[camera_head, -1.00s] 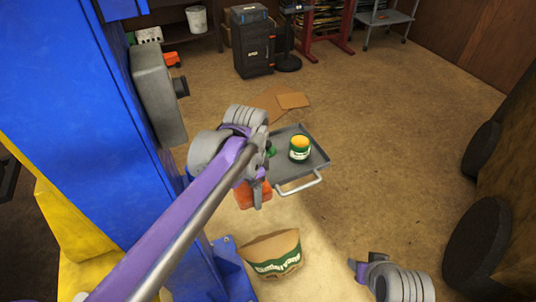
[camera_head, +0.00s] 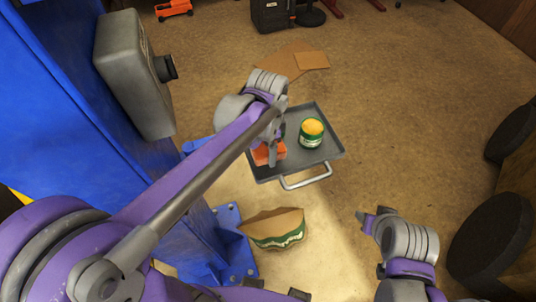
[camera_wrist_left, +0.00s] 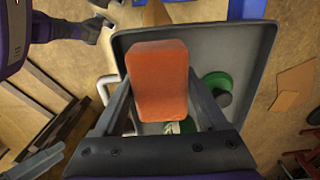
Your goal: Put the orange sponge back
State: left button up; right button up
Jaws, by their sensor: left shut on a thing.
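The orange sponge (camera_head: 268,153) is held between the fingers of my left gripper (camera_head: 270,150), which is shut on it. In the left wrist view the sponge (camera_wrist_left: 158,75) sits between the two fingers, in front of the grey tray (camera_wrist_left: 250,45). In the head view the sponge is at the left part of the grey tray (camera_head: 325,153). I cannot tell whether it touches the tray's surface. My right gripper (camera_head: 368,218) is at the lower right, away from the tray; its jaw opening is not clear.
A green can with a yellow top (camera_head: 311,132) stands on the tray. A round green thing (camera_wrist_left: 218,86) is also on it. A cardboard-coloured bag (camera_head: 275,228) stands on the floor near a blue post (camera_head: 60,110). Flat cardboard (camera_head: 292,62) lies behind the tray.

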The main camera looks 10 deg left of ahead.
pick_arm(q)
jog(key=shift+f, duration=1.9)
